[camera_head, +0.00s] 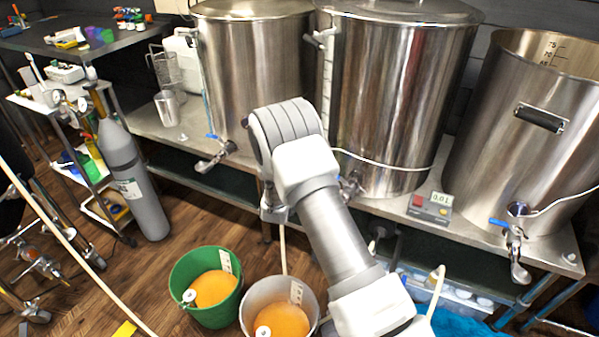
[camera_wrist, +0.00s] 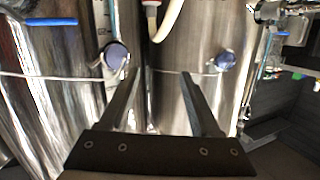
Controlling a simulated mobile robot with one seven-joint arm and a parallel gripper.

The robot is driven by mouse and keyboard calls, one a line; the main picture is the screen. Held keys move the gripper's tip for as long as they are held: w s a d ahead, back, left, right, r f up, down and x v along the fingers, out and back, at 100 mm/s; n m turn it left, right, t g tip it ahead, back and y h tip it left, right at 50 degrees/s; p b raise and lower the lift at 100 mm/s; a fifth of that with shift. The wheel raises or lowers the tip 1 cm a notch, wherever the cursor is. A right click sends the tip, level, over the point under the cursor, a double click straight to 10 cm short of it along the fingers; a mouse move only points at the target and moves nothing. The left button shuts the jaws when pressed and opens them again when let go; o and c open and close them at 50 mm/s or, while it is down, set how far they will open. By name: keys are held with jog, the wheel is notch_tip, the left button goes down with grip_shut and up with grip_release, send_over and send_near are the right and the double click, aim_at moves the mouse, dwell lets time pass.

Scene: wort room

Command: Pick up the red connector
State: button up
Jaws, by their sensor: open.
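My gripper (camera_wrist: 158,75) is open, and nothing shows between its two fingers in the wrist view. Beyond them is the shiny steel wall of a kettle. A small red band (camera_wrist: 152,3) shows at the very top edge of the wrist view, at the end of a cream hose (camera_wrist: 170,22). It may be the red connector, but it is cut off by the frame edge. It lies apart from the fingertips, above them in the picture. In the head view my arm hides most of the gripper, and I cannot make out the red connector there.
Large steel kettles (camera_head: 395,100) with taps stand on a steel bench (camera_head: 180,128). A small display box (camera_head: 430,208) sits between two kettles. A green bucket (camera_head: 180,270) and a white bucket (camera_head: 248,300) of orange liquid stand on the floor. A gas cylinder (camera_head: 140,190) stands left.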

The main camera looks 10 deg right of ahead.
notch_tip(320, 180, down, 10)
jog(key=s+t+h+b, duration=0.1)
jog(key=s+h+b, duration=0.1)
jog(key=shift+b+x, duration=3.35)
jog(key=shift+x, duration=4.6)
jog(key=shift+w+r, duration=0.1)
jog(key=shift+w, duration=0.55)
grip_shut()
